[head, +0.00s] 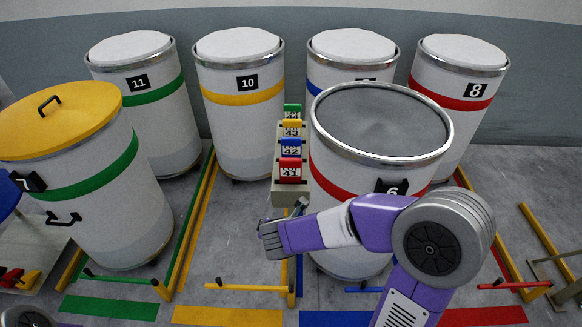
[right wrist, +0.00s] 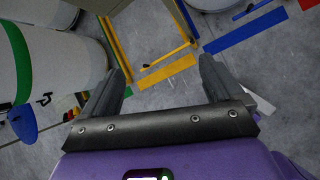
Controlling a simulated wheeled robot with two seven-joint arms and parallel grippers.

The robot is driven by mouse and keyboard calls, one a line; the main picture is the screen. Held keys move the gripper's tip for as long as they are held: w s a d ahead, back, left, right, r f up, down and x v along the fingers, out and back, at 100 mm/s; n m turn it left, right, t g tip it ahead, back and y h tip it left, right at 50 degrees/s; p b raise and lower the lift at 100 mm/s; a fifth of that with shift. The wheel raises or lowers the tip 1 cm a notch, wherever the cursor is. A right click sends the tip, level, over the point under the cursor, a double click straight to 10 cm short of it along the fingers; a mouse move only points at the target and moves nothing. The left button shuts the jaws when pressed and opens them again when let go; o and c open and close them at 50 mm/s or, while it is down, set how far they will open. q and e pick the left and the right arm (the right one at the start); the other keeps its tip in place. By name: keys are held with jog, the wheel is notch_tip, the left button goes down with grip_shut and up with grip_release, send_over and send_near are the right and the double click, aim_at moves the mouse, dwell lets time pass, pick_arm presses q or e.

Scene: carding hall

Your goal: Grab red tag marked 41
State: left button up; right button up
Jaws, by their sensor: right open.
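A rack (head: 278,190) with a column of coloured tags stands between the drums in the head view. The red tag (head: 290,170) is lowest, below blue, yellow and green ones; its number is too small to read surely. Another red tag (head: 10,278) lies at the lower left edge, beside a yellow one; its digits look like 41. My right gripper (head: 283,218) is just below and in front of the rack, apart from its red tag. In the right wrist view it (right wrist: 162,68) is open and empty, over floor. My left gripper is not in view.
Drum 6 (head: 330,222) stands close right of the rack, behind my right arm. Drum 7 (head: 95,220), with a yellow lid, stands left. Drums 11, 10 and 8 stand behind. Coloured floor rails and strips (head: 228,316) run across the front. Bare floor (head: 225,240) lies left of the gripper.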

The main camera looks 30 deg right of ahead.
aim_at(291, 161)
jog(key=w+d+r+n+t+h+p, duration=0.1)
jog(key=d+r+n+t+h, duration=0.15)
jog(key=r, duration=0.65)
jog(key=w+d+r+n+t+h, duration=0.2)
jog(key=r+t, duration=0.1)
jog(key=r, duration=0.5)
jog(key=shift+y, duration=0.35)
jog(key=x, duration=0.7)
jog(key=shift+w+d+r+p, duration=0.1)
jog(key=shift+d+r+p, duration=0.1)
jog(key=shift+p, duration=0.15)
jog(key=c, duration=1.4)
